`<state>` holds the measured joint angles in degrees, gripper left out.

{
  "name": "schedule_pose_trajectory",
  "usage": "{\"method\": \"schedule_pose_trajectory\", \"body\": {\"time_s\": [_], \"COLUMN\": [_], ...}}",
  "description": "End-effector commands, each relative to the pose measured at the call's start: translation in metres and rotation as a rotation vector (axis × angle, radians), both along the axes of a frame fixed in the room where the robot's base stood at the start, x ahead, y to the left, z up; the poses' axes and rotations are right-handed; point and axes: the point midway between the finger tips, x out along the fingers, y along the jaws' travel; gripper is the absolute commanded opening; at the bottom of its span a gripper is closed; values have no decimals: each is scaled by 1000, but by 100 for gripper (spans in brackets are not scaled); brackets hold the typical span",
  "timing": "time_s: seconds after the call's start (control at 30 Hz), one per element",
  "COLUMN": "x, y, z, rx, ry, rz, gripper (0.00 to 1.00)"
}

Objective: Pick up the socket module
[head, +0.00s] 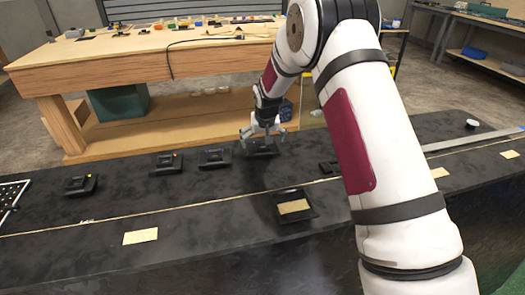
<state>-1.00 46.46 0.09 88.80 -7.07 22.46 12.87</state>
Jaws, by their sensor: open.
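My gripper (262,139) points down with its fingers spread, open and empty. It is over a flat black module (262,149) at the middle of the dark table (130,215), one finger towards each side of it. Whether the fingers touch it is too small to tell. Similar black modules lie in a row to the left: one right beside it (214,158), one with an orange dot (166,163), and one farther left (80,185). No label shows which of them is the socket module.
A black tray with a tan pad (293,207) lies nearer. A small dark part (328,167) lies right of centre, partly beside my arm. A wooden workbench (130,60) stands behind.

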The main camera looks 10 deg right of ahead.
Motion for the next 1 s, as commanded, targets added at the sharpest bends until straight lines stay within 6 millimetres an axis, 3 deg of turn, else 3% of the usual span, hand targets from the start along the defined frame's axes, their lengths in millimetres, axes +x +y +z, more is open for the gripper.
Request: {"method": "schedule_pose_trajectory", "body": {"time_s": [0.23, 0.57, 0.73, 0.77, 1.0], "x": [10, 13, 13, 13, 13], "y": [-2, -2, -2, -2, -2], "z": [-35, -41, -41, -41, -41], "rx": [0, 0, 0, 0, 0], "ry": [3, 1, 2, 2, 1], "rz": [0, 0, 0, 0, 0], "gripper": [100, 100, 64, 61, 61]}}
